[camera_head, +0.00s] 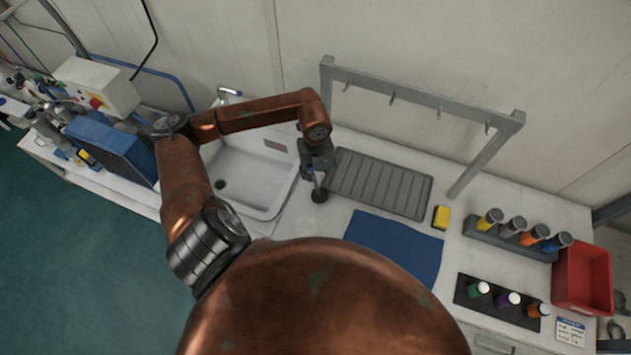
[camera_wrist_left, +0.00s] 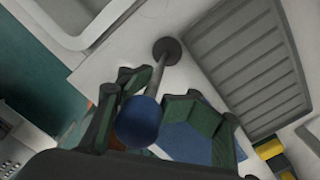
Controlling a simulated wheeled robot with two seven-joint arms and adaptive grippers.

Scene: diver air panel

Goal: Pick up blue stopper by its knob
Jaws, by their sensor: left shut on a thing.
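The blue stopper has a round blue knob (camera_wrist_left: 137,122), a thin metal stem and a dark round foot (camera_wrist_left: 167,51). My left gripper (camera_wrist_left: 158,106) is shut on it at the knob end, with a green-padded finger on each side. In the head view my left gripper (camera_head: 316,164) hides the knob, and the stopper's dark foot (camera_head: 319,196) shows below, between the sink and the ribbed drainboard. I cannot tell whether the foot touches the counter. My right gripper is not in view.
The sink (camera_head: 250,180) is left of the gripper and the grey drainboard (camera_head: 380,183) right. A blue mat (camera_head: 395,246), yellow sponge (camera_head: 441,217), hook rail (camera_head: 425,98), bottle racks (camera_head: 490,240) and red bin (camera_head: 583,280) lie further right. My arm hides the front counter.

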